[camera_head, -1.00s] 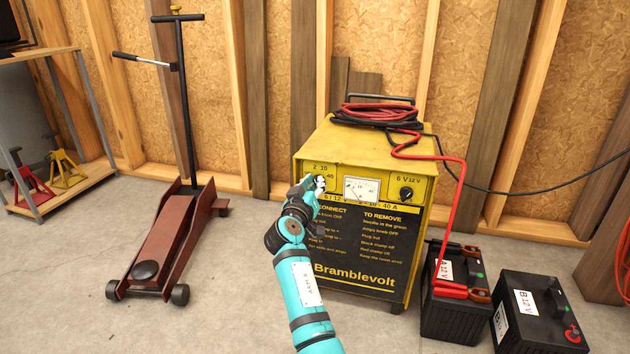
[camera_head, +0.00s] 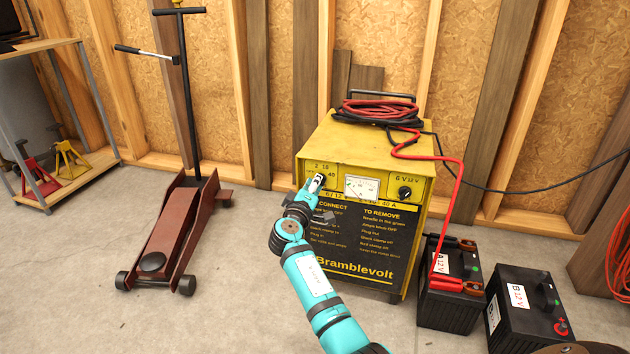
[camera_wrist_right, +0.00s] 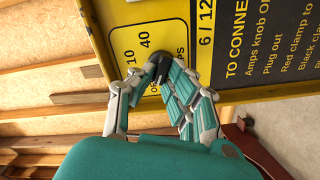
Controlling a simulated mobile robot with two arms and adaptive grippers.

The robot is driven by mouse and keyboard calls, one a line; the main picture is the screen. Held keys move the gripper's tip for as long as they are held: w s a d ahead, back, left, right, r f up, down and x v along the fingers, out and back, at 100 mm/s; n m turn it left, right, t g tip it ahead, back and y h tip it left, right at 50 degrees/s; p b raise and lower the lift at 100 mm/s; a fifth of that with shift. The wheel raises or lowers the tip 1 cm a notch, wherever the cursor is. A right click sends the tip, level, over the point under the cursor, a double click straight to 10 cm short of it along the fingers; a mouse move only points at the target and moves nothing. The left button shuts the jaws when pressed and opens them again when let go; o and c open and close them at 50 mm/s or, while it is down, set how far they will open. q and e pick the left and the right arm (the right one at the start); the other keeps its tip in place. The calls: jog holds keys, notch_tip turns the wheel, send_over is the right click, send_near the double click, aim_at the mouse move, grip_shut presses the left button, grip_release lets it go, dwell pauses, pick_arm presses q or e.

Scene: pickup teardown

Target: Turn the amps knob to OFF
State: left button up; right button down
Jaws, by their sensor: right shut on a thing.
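The yellow and black charger (camera_head: 365,250) stands against the wall, its control panel facing me. The amps knob (camera_wrist_right: 160,66) is a dark knob on the panel's left dial, marked 10, 40 and a partly covered OFF label in the right wrist view. My right gripper (camera_wrist_right: 158,76) is shut on the amps knob, its two fingers on either side of it; the fingers hide part of the knob and dial. In the head view my right gripper (camera_head: 316,184) covers much of the knob. My left gripper is not in view.
The gauge (camera_head: 362,188) and the 6 V/12 V knob (camera_head: 405,193) sit right of the amps dial. Cables (camera_head: 375,112) lie coiled on top. Batteries A (camera_head: 452,310) and B (camera_head: 525,310) stand at right; a floor jack (camera_head: 165,235) stands at left.

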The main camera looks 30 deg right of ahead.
jog(key=shift+r+n, duration=0.15)
jog(key=shift+n, duration=0.15)
jog(key=c, duration=1.4)
grip_release()
jog(key=shift+w, duration=0.1)
jog(key=shift+o, duration=0.2)
jog(key=v, duration=1.2)
